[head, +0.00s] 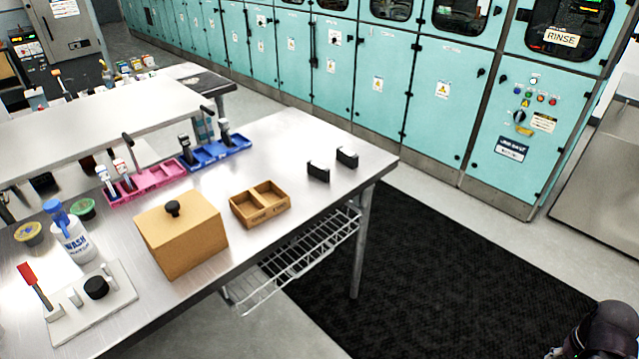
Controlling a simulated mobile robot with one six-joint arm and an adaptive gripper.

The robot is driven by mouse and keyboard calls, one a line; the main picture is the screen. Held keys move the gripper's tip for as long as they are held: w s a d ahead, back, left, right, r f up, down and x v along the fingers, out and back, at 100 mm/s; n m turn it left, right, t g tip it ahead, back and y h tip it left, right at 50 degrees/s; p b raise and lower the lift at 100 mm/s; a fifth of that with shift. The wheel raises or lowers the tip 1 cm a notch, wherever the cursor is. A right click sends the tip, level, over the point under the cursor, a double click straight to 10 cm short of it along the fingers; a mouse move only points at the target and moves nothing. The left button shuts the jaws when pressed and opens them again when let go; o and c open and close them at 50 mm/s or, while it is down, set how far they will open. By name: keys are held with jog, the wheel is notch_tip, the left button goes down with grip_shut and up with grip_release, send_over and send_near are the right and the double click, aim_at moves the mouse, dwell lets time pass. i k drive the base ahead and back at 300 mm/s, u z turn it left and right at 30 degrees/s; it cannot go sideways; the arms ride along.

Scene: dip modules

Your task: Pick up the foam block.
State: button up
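No object is plainly marked as the foam block. Two small dark blocks stand apart near the right end of the steel table (285,140): a nearer one (318,172) and a farther one (347,157). I cannot tell whether either is foam. A dark rounded part, likely of my arm, shows at the bottom right corner, over the floor and well away from the table. No gripper fingers show.
A tan box (185,240) with a black knob and a divided wooden tray (242,212) stand left of the dark blocks. A black mat (430,270) covers open floor.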

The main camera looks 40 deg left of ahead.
aim_at(321, 173)
jog(key=z, duration=0.1)
jog(key=k, duration=1.25)
jog(key=u, duration=1.6)
jog(key=i, duration=1)
jog(key=u, duration=0.1)
